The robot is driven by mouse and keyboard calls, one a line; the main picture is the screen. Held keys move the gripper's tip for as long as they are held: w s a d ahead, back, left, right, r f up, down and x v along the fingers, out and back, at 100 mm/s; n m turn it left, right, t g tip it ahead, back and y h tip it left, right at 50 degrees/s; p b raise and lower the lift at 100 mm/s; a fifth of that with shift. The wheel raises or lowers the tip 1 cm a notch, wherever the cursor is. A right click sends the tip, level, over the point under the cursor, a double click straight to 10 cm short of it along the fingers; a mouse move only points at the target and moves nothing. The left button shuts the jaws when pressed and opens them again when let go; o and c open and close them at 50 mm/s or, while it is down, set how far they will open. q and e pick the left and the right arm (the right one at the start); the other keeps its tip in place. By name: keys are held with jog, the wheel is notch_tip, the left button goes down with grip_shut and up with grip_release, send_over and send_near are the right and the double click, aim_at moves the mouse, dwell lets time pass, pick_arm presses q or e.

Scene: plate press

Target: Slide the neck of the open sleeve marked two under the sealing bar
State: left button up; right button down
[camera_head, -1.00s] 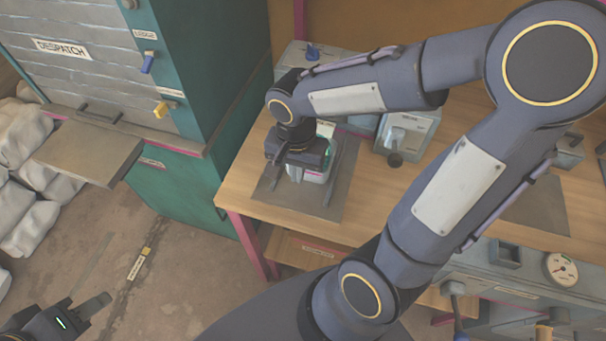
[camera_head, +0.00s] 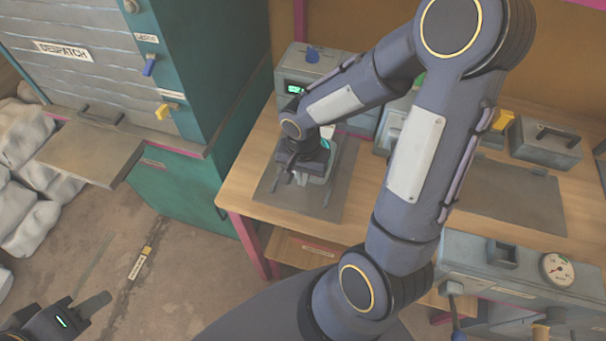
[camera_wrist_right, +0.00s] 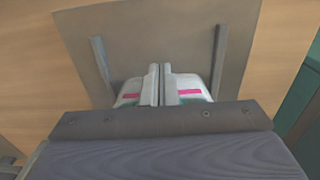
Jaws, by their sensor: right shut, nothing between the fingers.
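A white sleeve with a pink stripe and a teal band (camera_wrist_right: 190,83) lies on the grey mat (camera_wrist_right: 160,30) between two raised grey strips. My right gripper (camera_wrist_right: 160,82) is shut and empty, its fingers in front of the sleeve's middle in the right wrist view. In the head view this gripper (camera_head: 292,172) is over the mat and covers most of the sleeve; no number on it can be read. A grey machine (camera_head: 297,72) with a green display and blue knob stands behind; its bar is hidden by my arm. My left gripper (camera_head: 92,305) is at the lower left, only partly in frame.
A teal despatch cabinet (camera_head: 215,90) with a protruding shelf (camera_head: 92,152) stands left of the wooden bench (camera_head: 245,190). A grey box (camera_head: 546,142) and a second mat (camera_head: 515,195) are on the right. A grey unit with a gauge (camera_head: 559,269) is in front.

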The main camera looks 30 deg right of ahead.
jog(key=w+d, duration=0.2)
jog(key=d, duration=0.1)
jog(key=w+d, duration=0.2)
jog(key=w, duration=0.1)
jog(key=shift+d, duration=0.4)
jog(key=shift+s, duration=0.1)
